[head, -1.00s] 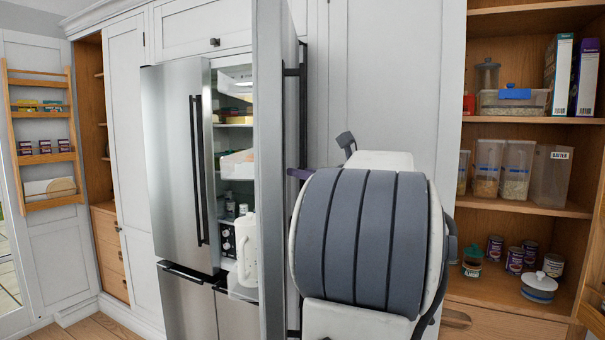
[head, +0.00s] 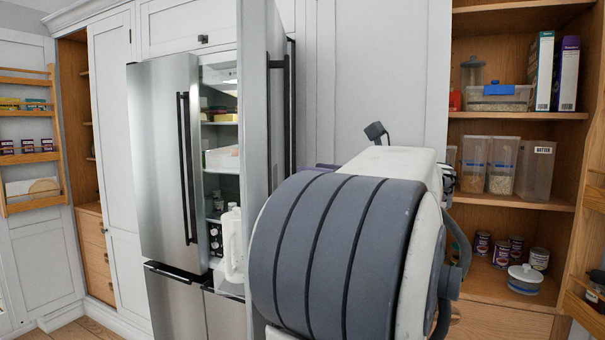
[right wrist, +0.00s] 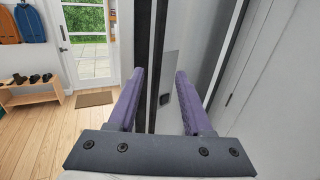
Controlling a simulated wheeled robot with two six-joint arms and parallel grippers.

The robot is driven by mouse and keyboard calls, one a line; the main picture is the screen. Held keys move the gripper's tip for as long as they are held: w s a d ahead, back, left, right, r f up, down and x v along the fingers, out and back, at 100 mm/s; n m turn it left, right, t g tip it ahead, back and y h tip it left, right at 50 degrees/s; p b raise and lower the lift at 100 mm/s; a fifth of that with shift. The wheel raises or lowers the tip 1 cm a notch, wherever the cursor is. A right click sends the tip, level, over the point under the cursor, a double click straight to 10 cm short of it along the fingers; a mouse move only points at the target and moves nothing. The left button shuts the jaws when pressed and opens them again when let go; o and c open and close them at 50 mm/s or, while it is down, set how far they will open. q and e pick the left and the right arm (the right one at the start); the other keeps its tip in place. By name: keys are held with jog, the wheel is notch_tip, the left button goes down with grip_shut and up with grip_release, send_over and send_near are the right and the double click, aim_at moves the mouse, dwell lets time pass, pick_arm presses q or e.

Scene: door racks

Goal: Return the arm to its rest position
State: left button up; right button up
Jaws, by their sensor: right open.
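My right arm fills the lower middle of the head view, in front of the open right fridge door (head: 254,110). Only a bit of purple finger from my right gripper (head: 322,167) shows there, behind the arm. In the right wrist view the two purple fingers of my right gripper (right wrist: 159,78) are spread apart with nothing held between them. Dark upright strips and a pale panel show beyond the fingertips; I cannot tell how close they are. My left gripper is not in view.
The steel fridge (head: 163,150) has its left door shut. A white jug (head: 233,245) stands inside the open side. An open pantry with wooden shelves (head: 510,117) holds containers and cans at right. In the wrist view, wooden floor (right wrist: 45,135) and a bench (right wrist: 32,92) lie at left.

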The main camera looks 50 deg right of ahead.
jog(key=shift+s+a, duration=0.1)
jog(key=shift+s, duration=0.65)
